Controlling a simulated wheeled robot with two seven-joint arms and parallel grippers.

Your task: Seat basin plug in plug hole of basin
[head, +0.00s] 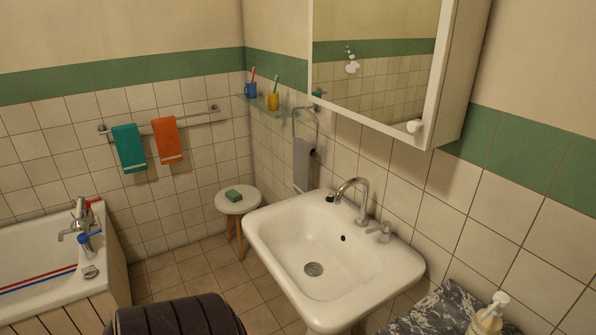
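The white basin (270,243) stands against the tiled wall at the right of centre. Its grey round plug hole (314,269) shows at the bottom of the bowl, and nothing is seen covering it. A small dark spot (343,238) is on the bowl's back wall. A small grey object (90,271) lies on the bathtub's rim, too small to identify. Neither of my grippers is in view.
A curved tap (350,184) rises behind the bowl. A mirror cabinet (455,70) overhangs the right side. A round stool (237,203) with green soap stands left of the basin. A bathtub (40,285) is far left. A dark padded seat (175,315) is at the bottom. A soap dispenser (488,318) stands at lower right.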

